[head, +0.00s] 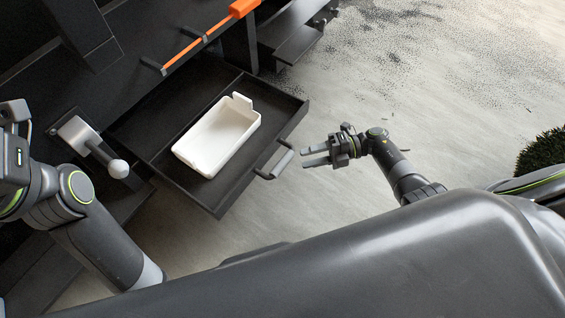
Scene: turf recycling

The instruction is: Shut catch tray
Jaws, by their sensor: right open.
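The catch tray (237,194) is a black, shallow drawer pulled out of the dark machine. A white rectangular bin (205,158) with a raised tab sits inside it. A grey bar handle (282,163) on black mounts sticks out from the tray's front wall. My right gripper (304,156) is just right of the handle, with its two fingers pointing left toward it. The fingers are apart and empty. Whether they touch the handle is unclear, but a small gap seems to show. My left arm is at the left; its gripper's fingers are cut off or hidden at the edge.
The dark machine (130,60) fills the upper left, with an orange-handled bar (208,35) along it. A grey lever with a round knob (118,168) stands left of the tray. Dark crumbs lie on the pale floor (350,100). A dark turf roll (543,155) is at the right edge.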

